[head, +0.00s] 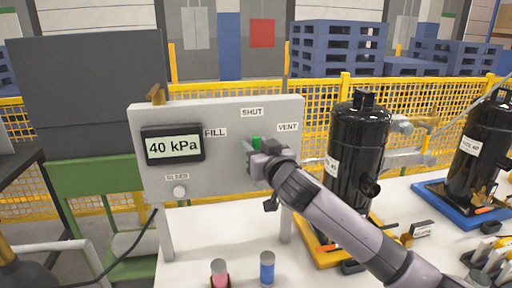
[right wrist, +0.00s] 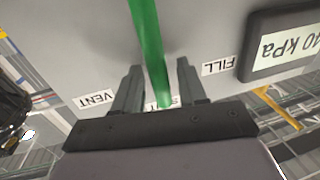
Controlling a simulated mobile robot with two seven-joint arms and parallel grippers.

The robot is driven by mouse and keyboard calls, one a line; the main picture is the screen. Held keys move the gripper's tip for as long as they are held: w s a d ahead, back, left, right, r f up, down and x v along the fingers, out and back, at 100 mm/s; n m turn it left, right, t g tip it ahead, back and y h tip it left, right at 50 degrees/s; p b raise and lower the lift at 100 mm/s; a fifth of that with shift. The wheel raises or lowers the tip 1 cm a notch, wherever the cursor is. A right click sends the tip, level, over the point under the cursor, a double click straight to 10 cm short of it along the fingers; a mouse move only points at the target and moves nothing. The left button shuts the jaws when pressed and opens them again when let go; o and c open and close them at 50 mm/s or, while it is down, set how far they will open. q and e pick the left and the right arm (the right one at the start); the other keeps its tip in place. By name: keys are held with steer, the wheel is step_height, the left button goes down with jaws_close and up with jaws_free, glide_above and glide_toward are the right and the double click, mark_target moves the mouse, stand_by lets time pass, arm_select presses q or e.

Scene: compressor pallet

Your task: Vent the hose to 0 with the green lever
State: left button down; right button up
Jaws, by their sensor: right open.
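The grey panel (head: 222,185) stands upright on the white table, and its display (head: 174,147) reads 40 kPa. The green lever (head: 257,143) is mostly hidden behind my right gripper (head: 252,155) in the head view. In the right wrist view the green lever (right wrist: 148,45) runs between the two open fingers of my right gripper (right wrist: 157,73), and its end lies over the SHUT label. Whether a finger touches it I cannot tell. The VENT label (head: 287,127) is right of the lever and the FILL label (head: 215,132) is left. My left gripper is out of view.
A white knob (head: 180,192) sits low on the panel. A black compressor (head: 357,140) stands on a yellow tray right of my gripper, with another compressor (head: 483,150) on a blue tray beyond. A red-pink vial (head: 219,272) and a blue one (head: 267,268) stand in front.

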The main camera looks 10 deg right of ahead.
jaws_close()
steer(key=shift+d+f, duration=0.1)
steer(key=d+f+m+t+h+b, duration=0.1)
steer(key=d+f+m+b, duration=0.1)
steer(key=d+m, duration=0.5)
steer(key=shift+f+m+t, duration=0.4)
steer(key=shift+f+m, duration=0.25)
steer(key=shift+m, duration=1.15)
steer(key=shift+d, duration=0.15)
